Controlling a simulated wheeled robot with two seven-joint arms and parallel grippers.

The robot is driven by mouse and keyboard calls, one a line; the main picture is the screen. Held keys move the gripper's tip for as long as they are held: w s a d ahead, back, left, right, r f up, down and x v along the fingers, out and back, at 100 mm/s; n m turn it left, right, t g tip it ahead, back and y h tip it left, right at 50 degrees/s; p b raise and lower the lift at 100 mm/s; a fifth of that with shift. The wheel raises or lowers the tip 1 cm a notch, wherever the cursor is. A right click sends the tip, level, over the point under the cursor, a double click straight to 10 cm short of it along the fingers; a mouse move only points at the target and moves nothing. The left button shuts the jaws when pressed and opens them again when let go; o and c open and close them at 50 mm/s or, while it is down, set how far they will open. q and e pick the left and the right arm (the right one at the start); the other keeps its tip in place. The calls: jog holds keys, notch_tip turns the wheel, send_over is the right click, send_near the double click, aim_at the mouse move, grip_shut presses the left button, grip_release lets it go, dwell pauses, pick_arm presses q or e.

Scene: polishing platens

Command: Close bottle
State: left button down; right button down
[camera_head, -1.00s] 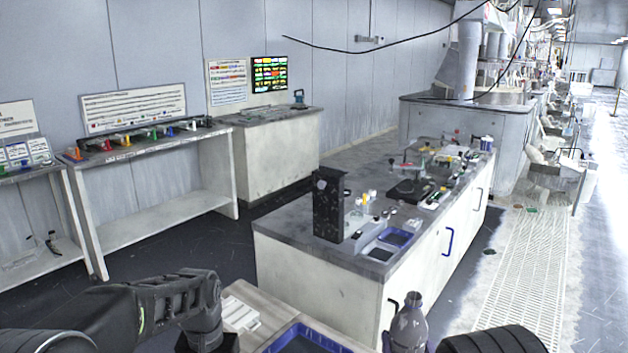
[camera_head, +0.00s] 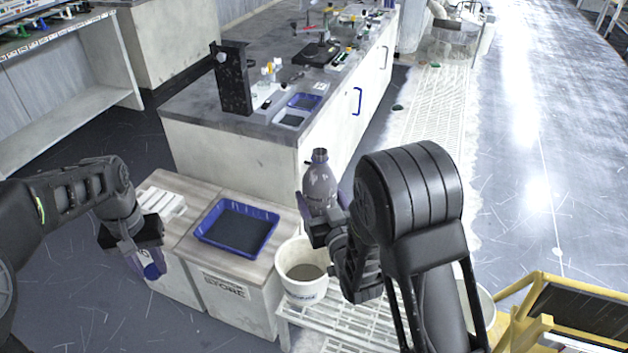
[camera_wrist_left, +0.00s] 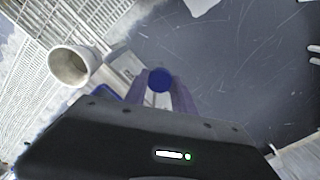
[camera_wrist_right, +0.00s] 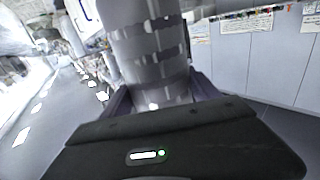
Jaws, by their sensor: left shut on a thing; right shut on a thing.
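A grey, translucent ribbed bottle (camera_head: 320,183) stands upright in my right gripper (camera_head: 323,214), with its narrow neck at the top and no blue cap visible on it. It also fills the middle of the right wrist view (camera_wrist_right: 145,50), where the fingers close around its lower part. My left gripper (camera_head: 143,266) is low at the left, beside the storage cabinet, shut on a small round blue cap (camera_head: 152,271). The cap also shows between the fingertips in the left wrist view (camera_wrist_left: 160,80). Cap and bottle are well apart.
A blue tray (camera_head: 210,236) sits on the wooden-topped cabinet between my grippers. A white bucket (camera_head: 302,290) stands below the bottle on a white slatted rack. A long lab bench (camera_head: 190,112) with a black stand is behind. A yellow frame (camera_head: 515,330) is at lower right.

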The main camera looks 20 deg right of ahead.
jog(key=shift+s+a+r+n+y, duration=0.15)
jog(key=shift+s+a+n+y, duration=0.1)
jog(key=shift+a+n+y, duration=0.25)
jog(key=s+a+f+n+g+y, duration=0.1)
jog(key=s+a+n+g+y, duration=0.3)
jog(key=a+y, duration=0.3)
jog(key=s+a+f+n+g+y, duration=0.1)
jog(key=s+a+n+g+y, duration=0.2)
jog(key=a+n+g+y, duration=0.2)
jog(key=a+n+y, duration=0.2)
jog(key=a, duration=0.2)
jog(key=shift+s+a+f+g, duration=0.2)
jog(key=shift+s+f+g, duration=0.05)
jog(key=shift+s+g, duration=0.1)
